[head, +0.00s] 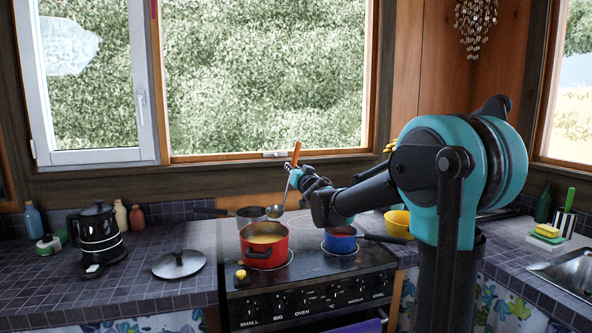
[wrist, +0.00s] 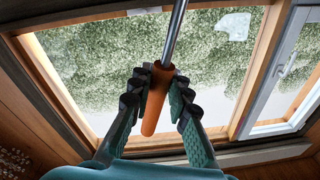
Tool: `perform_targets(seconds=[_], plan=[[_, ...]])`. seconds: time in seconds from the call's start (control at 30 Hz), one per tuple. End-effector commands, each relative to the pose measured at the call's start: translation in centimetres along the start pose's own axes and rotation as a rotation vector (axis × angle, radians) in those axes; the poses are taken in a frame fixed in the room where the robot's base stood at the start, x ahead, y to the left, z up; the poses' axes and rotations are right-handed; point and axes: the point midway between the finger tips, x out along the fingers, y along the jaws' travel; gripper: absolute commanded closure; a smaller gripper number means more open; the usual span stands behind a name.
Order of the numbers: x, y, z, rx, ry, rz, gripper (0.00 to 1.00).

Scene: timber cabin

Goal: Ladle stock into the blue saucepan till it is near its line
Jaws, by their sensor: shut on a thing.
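My gripper (head: 297,173) is shut on the ladle's orange handle, above the back of the stove. The ladle (head: 286,191) has a metal shaft and its bowl hangs low, above the red pot's back rim. In the wrist view the orange handle (wrist: 155,98) sits between the fingers (wrist: 156,92). The red pot (head: 265,253) holds yellowish stock (head: 264,239). The blue saucepan (head: 340,242) stands to its right, with a dark handle pointing right. Its line and stock level are too small to tell. What the ladle bowl holds cannot be seen.
A grey pan (head: 251,215) stands behind the red pot. A yellow bowl (head: 397,224) is right of the saucepan, partly behind my arm. A glass lid (head: 178,264) and a black kettle (head: 98,235) are on the left counter. A sink (head: 570,270) is far right.

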Motion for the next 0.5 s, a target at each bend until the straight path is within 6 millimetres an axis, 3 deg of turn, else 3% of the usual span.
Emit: perform_targets(seconds=[0.5], plan=[[-1.0, -3.9, 1.2, -0.243, 0.051, -0.042, 1.0]])
